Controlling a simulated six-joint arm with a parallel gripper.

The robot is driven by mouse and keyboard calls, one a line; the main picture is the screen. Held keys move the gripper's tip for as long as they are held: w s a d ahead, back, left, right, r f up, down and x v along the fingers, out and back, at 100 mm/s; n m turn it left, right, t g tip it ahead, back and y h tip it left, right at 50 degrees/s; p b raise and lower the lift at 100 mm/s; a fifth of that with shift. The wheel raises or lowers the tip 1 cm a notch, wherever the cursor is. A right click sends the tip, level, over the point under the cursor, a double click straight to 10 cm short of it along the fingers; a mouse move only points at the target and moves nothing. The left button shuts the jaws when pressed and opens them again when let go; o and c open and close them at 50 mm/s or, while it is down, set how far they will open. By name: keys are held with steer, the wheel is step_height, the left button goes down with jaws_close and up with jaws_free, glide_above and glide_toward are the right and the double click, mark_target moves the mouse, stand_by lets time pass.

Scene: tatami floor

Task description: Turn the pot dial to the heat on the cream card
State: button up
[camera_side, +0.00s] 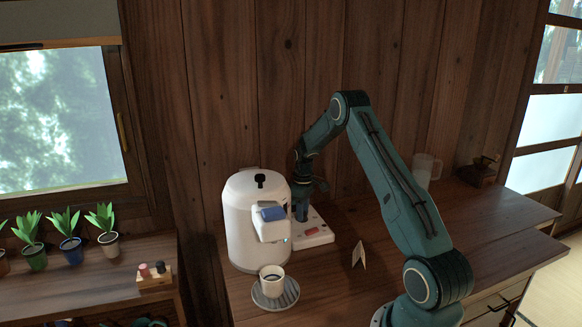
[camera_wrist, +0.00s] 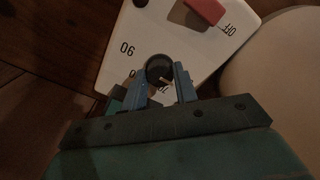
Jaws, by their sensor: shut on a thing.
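The white pot (camera_side: 243,222) stands on the wooden counter with a black knob on its lid. Beside it is a white control panel (camera_side: 318,238), which also shows in the wrist view (camera_wrist: 176,38) with a red switch (camera_wrist: 207,10), "OFF" and "90" printed on it. My gripper (camera_wrist: 164,82) is shut on the round dark dial (camera_wrist: 159,68), which has a light pointer line toward the lower right. Numbers under my fingers are partly hidden. The cream card (camera_side: 359,254) stands folded on the counter right of the panel; its writing cannot be read.
A cup (camera_side: 272,279) sits on a grey striped saucer (camera_side: 262,301) in front of the pot. A clear jug (camera_side: 424,170) and a dark wooden object (camera_side: 478,172) stand at the back right. Potted plants (camera_side: 68,249) line a shelf at left. The counter around the card is clear.

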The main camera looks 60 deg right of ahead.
steer(key=shift+m, duration=0.4)
steer(key=m, duration=1.1)
stand_by(0.3)
steer(key=o, duration=1)
steer(key=shift+r, duration=0.15)
step_height(320, 180, up, 14)
steer(key=shift+f, duration=0.2)
